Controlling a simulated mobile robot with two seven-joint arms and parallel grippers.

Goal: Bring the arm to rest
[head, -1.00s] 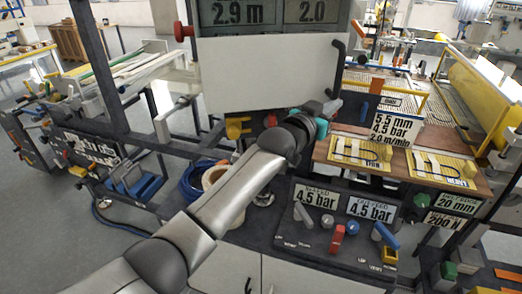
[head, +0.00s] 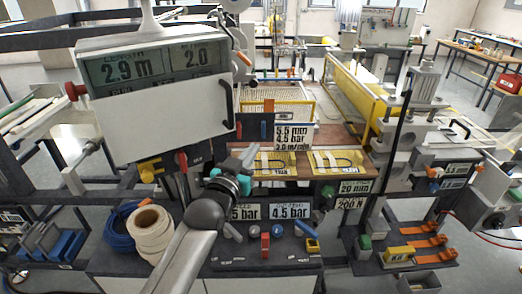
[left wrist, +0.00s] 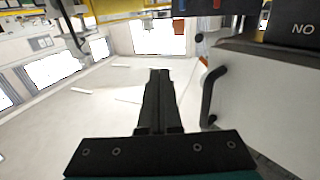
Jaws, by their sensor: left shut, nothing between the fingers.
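My left arm reaches up from the bottom of the head view, grey, with a dark wrist and a teal band. My left gripper (head: 247,157) is in front of the machine, just left of the yellow trays, and looks small and partly blurred there. In the left wrist view its two dark fingers (left wrist: 159,76) lie together, shut and empty. They point toward open space over pale floor, with a white panel with a dark handle to their right. My right gripper is not in view.
The display cabinet (head: 158,72) with its white door stands behind and left of the gripper. Yellow trays (head: 335,161) lie on a brown board to its right. Below are a control panel with a red lever (head: 265,246), a pale tape roll (head: 153,232) and a blue cable coil (head: 118,226).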

